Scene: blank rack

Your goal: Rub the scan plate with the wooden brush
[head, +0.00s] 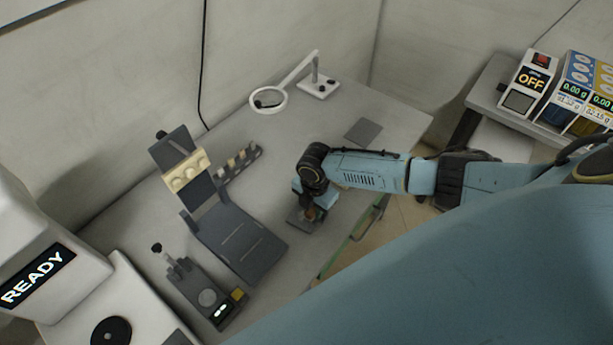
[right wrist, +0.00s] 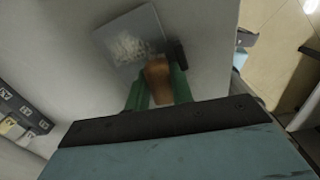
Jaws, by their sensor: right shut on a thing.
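The scan plate (right wrist: 118,28) is a flat grey square on the table, with a pale, speckled patch across its middle in the right wrist view. In the head view it shows as a small plate (head: 303,226) below my right gripper (head: 309,207). My right gripper also shows in the right wrist view (right wrist: 158,88), its green fingers shut on the wooden brush (right wrist: 157,72). The brush's brown handle sits between the fingers, beside the plate's near edge. A dark part lies at its right; I cannot tell whether the brush touches the plate. My left gripper is out of view.
A dark stand (head: 240,243) with a cream block row stands left of my right gripper. A small rack (head: 238,163) is behind it. A magnifier (head: 270,100), a grey square pad (head: 363,131) and a small device (head: 208,298) are also on the table. The table's edge is close at right.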

